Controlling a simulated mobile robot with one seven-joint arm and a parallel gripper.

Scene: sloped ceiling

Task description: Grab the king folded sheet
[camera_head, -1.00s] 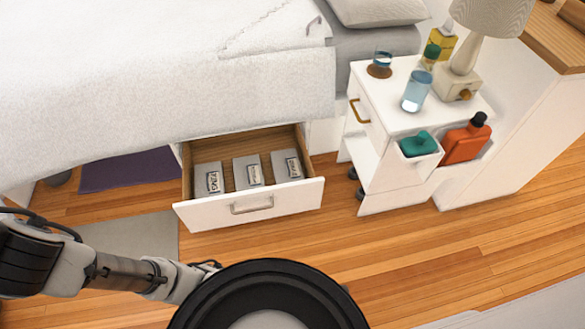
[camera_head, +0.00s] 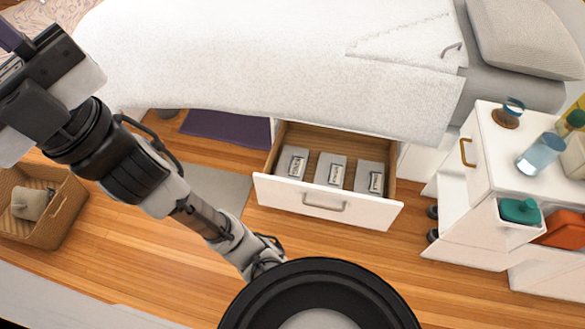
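Three folded grey sheets with pale labels lie in a row in an open white drawer (camera_head: 330,206) under the bed. They are a left one (camera_head: 292,165), a middle one (camera_head: 331,172) and a right one (camera_head: 373,178). The left sheet's label looks like KING in the earlier view, but the labels are too small now to read surely. My gripper (camera_head: 22,68) is raised at the upper left edge, well away from the drawer. Its fingers are not clearly shown, so I cannot tell whether it is open.
The bed (camera_head: 270,60) with its white cover overhangs the drawer's back. A white nightstand (camera_head: 480,170) holding a glass (camera_head: 541,153) stands to the right. A wicker basket (camera_head: 62,212) with a grey item is at the left. The wooden floor before the drawer is clear.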

